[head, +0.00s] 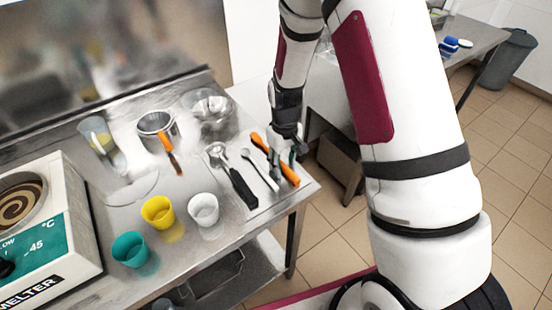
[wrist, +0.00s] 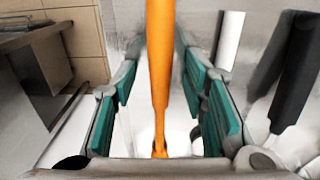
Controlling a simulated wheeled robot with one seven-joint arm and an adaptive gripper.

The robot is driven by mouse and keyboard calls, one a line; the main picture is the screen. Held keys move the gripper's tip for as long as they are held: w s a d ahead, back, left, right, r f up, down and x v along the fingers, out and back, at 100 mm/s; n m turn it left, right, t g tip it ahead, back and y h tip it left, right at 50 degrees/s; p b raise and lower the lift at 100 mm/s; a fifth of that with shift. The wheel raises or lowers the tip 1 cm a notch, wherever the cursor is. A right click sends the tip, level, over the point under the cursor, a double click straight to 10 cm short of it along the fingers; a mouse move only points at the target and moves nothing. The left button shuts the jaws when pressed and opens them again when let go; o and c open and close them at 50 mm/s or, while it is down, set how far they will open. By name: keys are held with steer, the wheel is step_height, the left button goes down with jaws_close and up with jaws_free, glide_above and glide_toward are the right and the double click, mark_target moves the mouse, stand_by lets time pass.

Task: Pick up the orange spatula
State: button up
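An orange-handled utensil (wrist: 160,60), which looks like the orange spatula, runs lengthwise through the middle of the wrist view. My gripper (wrist: 157,75) has its teal-padded fingers on either side of it, with gaps to both pads; it is open and holds nothing. In the head view my gripper (head: 283,158) is low over the right end of the steel table, at the orange handle (head: 289,174). The fingers hide part of this utensil, and its far end cannot be made out.
A second orange utensil (head: 258,142) lies close by, with a black-handled scoop (head: 243,188) and a thin utensil (head: 262,172). Yellow (head: 158,211), white (head: 204,208) and teal (head: 130,249) cups stand toward the front.

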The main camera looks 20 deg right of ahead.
steer(key=shift+c, duration=0.2)
jaws_close()
steer(key=shift+r, duration=0.15)
